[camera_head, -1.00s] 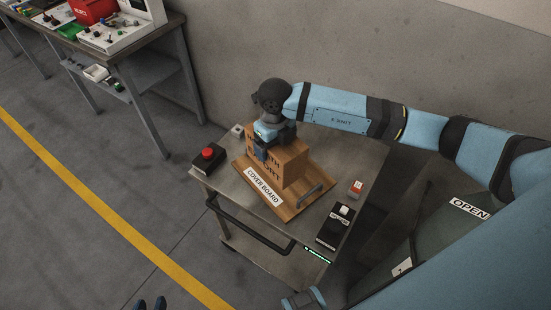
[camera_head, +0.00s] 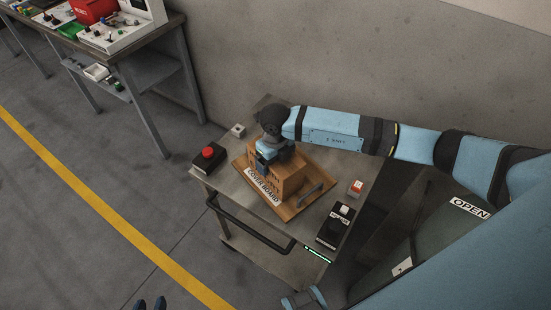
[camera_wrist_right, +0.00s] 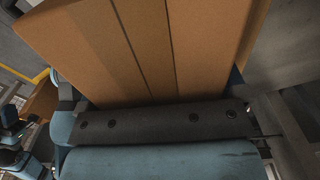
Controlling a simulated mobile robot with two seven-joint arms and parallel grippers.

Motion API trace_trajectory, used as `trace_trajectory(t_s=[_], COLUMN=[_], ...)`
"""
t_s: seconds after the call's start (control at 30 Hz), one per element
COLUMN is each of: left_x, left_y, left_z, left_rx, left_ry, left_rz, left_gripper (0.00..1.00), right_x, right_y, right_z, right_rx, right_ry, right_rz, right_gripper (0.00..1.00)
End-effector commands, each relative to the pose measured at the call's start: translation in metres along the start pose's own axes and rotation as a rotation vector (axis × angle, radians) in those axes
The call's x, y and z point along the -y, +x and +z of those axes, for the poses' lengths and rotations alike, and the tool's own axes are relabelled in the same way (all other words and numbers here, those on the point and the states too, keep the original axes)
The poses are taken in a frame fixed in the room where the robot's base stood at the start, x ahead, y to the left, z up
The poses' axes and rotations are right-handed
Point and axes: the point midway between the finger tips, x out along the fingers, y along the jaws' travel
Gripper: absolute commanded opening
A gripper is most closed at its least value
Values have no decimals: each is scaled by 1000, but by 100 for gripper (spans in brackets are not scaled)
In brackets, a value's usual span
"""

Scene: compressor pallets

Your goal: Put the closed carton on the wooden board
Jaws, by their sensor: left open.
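The closed brown carton (camera_head: 291,182) is over the wooden board (camera_head: 313,199), with its base at or very close to the surface; I cannot tell if it touches. It covers part of the "COVER BOARD" label (camera_head: 262,187). My right gripper (camera_head: 267,154) comes from above and is shut on the carton's upper part. In the right wrist view the carton (camera_wrist_right: 140,50) fills the space between the fingers.
The board lies on a metal cart (camera_head: 228,187) with a front handle (camera_head: 250,228). A red-button box (camera_head: 208,157), a small grey block (camera_head: 238,131), a black switch box (camera_head: 334,230) and an orange-and-white switch (camera_head: 356,188) surround it. A workbench (camera_head: 150,48) stands at upper left.

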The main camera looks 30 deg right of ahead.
Motion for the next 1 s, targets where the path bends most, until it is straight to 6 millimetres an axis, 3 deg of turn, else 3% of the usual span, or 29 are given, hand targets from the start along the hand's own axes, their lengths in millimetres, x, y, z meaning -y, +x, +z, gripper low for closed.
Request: trace_trajectory(t_s=[0.37,0.8,1.0], left_x=[0,0,0], left_y=[-2,0,0], left_z=[-2,0,0], left_rx=[-1,0,1], left_ry=[1,0,-1], left_rz=[0,1,1], left_gripper=[40,40,40], right_x=[0,0,1], right_y=[-7,-93,-117], right_z=[0,1,0], right_rx=[1,4,1], right_ry=[0,0,0], right_rz=[0,-1,-1], right_gripper=[100,100,100])
